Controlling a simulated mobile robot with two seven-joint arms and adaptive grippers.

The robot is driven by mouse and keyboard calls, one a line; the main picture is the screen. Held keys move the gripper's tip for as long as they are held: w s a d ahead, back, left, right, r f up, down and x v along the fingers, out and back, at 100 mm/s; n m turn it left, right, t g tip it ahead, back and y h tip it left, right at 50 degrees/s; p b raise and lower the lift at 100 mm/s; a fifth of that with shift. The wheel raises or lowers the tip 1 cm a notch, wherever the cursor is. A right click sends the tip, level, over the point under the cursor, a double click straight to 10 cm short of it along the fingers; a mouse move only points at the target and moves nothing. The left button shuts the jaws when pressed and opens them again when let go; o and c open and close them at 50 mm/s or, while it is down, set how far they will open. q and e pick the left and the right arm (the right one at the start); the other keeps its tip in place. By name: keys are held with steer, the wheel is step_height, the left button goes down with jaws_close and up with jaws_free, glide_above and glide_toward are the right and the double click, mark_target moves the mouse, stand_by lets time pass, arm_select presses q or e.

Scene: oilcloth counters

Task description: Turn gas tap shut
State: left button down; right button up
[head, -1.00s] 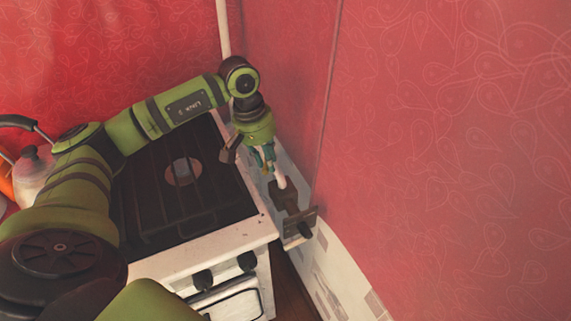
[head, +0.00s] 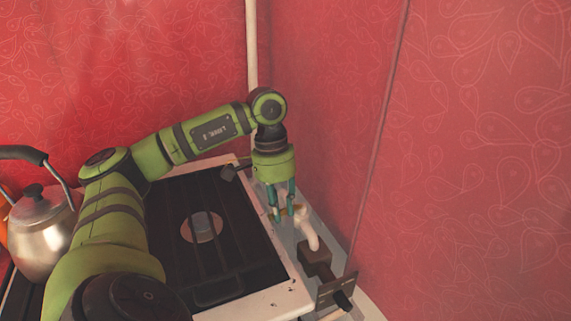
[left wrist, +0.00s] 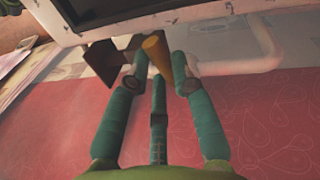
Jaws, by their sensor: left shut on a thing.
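The gas tap's yellow-orange handle (left wrist: 156,52) shows between the teal fingers of my left gripper (left wrist: 160,82) in the left wrist view. In the head view my left gripper (head: 281,212) points down beside the cooker's right edge, shut on the tap handle (head: 291,210). The fingers hide part of the handle, and I cannot tell its exact angle. A pale pipe (head: 309,235) bends down from the tap to a brown block (head: 315,256). The pipe also runs right of the fingers in the left wrist view (left wrist: 255,61). My right gripper is out of view.
The cooker (head: 246,305) with its dark grate stands close to the left of the tap. A red patterned wall (head: 480,150) rises close on the right. A metal kettle (head: 42,235) stands at far left.

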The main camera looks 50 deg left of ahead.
arm_select(q)
steer(key=shift+a+m, duration=0.2)
steer(key=shift+m, duration=0.2)
steer(key=shift+w+r, duration=0.1)
steer(key=c, duration=1)
jaws_free()
steer(key=shift+c, duration=0.2)
step_height(320, 180, up, 12)
steer(key=a, duration=0.2)
steer(key=shift+w+a, duration=0.15)
steer(key=shift+w, duration=0.05)
